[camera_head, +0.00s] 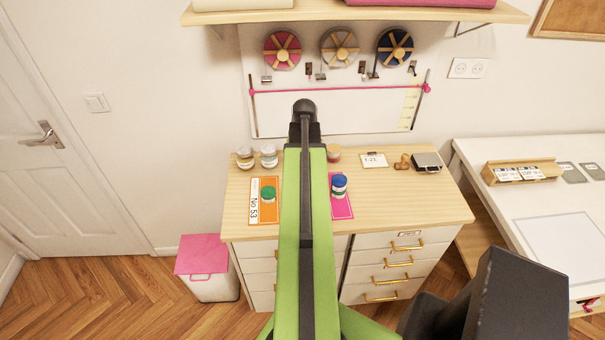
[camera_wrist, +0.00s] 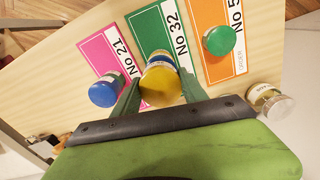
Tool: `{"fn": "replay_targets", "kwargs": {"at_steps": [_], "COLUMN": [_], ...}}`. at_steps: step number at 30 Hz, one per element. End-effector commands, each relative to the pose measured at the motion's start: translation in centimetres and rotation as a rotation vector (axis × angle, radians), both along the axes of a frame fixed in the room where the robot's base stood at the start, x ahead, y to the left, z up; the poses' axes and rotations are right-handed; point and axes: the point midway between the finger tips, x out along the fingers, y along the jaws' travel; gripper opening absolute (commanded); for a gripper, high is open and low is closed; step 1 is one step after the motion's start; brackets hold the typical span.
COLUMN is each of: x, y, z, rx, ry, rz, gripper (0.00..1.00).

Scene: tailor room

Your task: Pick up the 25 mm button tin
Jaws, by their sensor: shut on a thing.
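In the wrist view my gripper (camera_wrist: 158,90) has its green fingers closed on the sides of a yellow-lidded tin (camera_wrist: 160,88), in front of the green No 32 card (camera_wrist: 150,30). A little blue and a pale side show just beyond the yellow lid. No size can be read on this tin, and I cannot tell how high it is above the table. In the head view my arm hides the gripper and the held tin.
A blue-lidded tin (camera_head: 339,184) stands on the pink card (camera_head: 342,208), a green-lidded tin (camera_head: 268,194) on the orange card (camera_head: 255,212). Two pale-lidded tins (camera_head: 245,157) (camera_head: 268,156) stand back left. Another tin (camera_head: 334,154) and a dark box (camera_head: 427,161) are right of my arm.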

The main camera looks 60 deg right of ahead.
Motion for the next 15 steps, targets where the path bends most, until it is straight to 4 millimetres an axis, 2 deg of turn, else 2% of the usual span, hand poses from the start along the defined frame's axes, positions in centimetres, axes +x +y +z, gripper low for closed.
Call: {"fn": "replay_targets", "kwargs": {"at_steps": [1,4,15], "x": [0.0,-0.1,-8.4], "y": [0.0,0.0,-2.4], "z": [1.6,3.3,7.9], "rx": [0.0,0.0,0.0], "ry": [0.0,0.0,0.0], "rz": [0.0,0.0,-0.005], "gripper": [0.06,0.06,0.06]}}
